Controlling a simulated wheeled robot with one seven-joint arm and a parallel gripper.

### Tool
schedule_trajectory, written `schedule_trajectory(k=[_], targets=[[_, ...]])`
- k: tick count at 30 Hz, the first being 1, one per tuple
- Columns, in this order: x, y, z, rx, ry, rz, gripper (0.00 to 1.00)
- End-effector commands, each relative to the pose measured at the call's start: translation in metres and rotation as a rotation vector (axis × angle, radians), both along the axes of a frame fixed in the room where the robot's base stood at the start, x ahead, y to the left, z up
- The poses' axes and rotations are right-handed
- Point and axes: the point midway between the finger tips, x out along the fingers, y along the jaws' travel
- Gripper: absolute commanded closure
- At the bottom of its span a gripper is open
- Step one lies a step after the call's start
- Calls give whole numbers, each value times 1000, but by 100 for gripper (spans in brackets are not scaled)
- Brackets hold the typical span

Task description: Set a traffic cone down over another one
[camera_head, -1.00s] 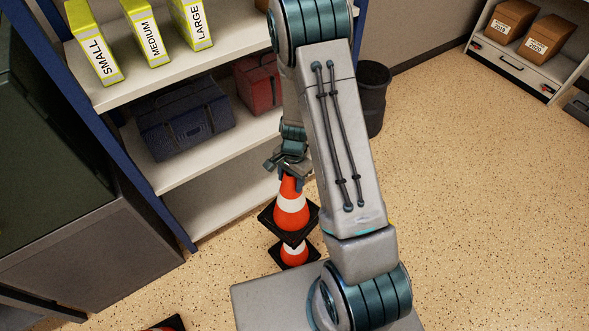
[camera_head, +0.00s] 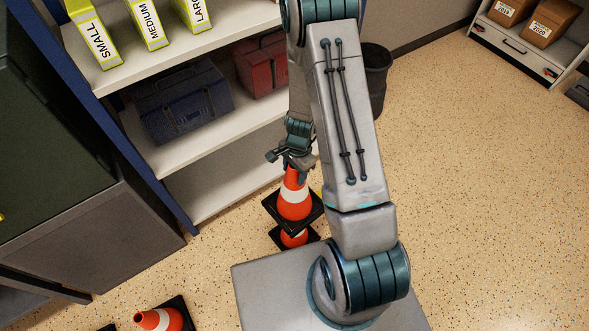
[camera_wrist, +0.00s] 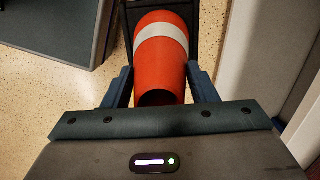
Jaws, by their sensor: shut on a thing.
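My gripper (camera_head: 296,170) is shut on the top of an orange traffic cone (camera_head: 294,204) with a white band and black square base. In the wrist view the held cone (camera_wrist: 162,55) sits between the two fingers, its top end nearest the camera. A second cone (camera_head: 293,239) stands on the floor directly below, its upper part hidden by the held cone's base. The held cone looks about upright and over it; I cannot tell how far it is fitted or whether they touch.
Another orange cone (camera_head: 160,319) lies on its side at the bottom left. An open shelf with a blue toolbox (camera_head: 185,102) and a red box (camera_head: 262,68) is behind the cones. A dark bin (camera_head: 376,78) stands beyond my arm. The floor on the right is clear.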

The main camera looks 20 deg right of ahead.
Motion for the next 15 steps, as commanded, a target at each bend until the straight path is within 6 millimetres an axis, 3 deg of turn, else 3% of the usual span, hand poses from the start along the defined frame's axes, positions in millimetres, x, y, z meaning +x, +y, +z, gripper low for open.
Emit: schedule_trajectory(k=[15], targets=[[0, 1, -41, 1, -1, 1, 100]])
